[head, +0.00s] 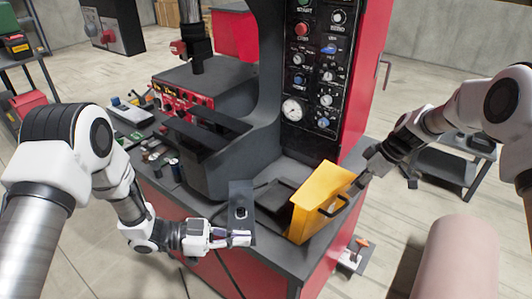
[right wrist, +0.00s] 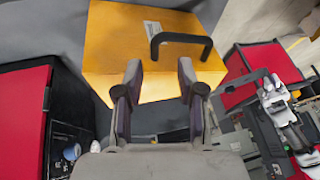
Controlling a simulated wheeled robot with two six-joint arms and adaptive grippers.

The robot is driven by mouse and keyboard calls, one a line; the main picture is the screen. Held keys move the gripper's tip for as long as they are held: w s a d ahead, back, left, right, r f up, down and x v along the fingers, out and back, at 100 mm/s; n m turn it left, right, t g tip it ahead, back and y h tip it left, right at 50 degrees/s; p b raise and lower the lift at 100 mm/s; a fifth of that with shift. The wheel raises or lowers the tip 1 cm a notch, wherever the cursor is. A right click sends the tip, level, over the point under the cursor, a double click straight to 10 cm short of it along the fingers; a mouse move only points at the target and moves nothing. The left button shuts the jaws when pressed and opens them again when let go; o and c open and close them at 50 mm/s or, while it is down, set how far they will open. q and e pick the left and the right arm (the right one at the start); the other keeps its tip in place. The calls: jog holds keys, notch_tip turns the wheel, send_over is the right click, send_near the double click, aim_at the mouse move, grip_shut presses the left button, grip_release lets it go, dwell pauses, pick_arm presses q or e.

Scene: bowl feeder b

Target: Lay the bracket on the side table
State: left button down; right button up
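The bracket (head: 241,197) appears to be the dark grey plate with a round hole, upright in front of the machine in the head view. My left gripper (head: 236,238) is closed across its lower end and appears to hold it at the worktop's front edge. My right gripper (head: 364,178) is beside the yellow box; in the right wrist view (right wrist: 159,75) its fingers are apart with nothing between them. The side table seems to be the low dark table (head: 437,166) at the right, partly hidden by my right arm.
A yellow box (head: 315,196) with a black handle (right wrist: 181,39) stands on the worktop of the red and black press (head: 347,70). A control unit with red front (head: 182,101) and small parts are at the worktop's left. A pink cylinder (head: 456,258) stands at the lower right.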

pick_arm(q)
jog(key=shift+w+a, duration=0.15)
pick_arm(e)
jog(key=w+a+r+n, duration=0.2)
jog(key=a, duration=0.6)
jog(key=w+a+r+n+y, duration=0.1)
jog(key=w+a+r+n, duration=0.15)
jog(key=a, duration=0.65)
jog(key=w+a+r+n, duration=0.1)
jog(key=a+r+n, duration=0.1)
jog(key=a, duration=0.6)
jog(key=x, duration=1.1)
jog(key=shift+f, duration=0.2)
jog(key=shift+s+a, duration=0.1)
grip_shut()
pick_arm(q)
jog(key=c, duration=1.2)
grip_release()
jog(key=shift+c, duration=0.2)
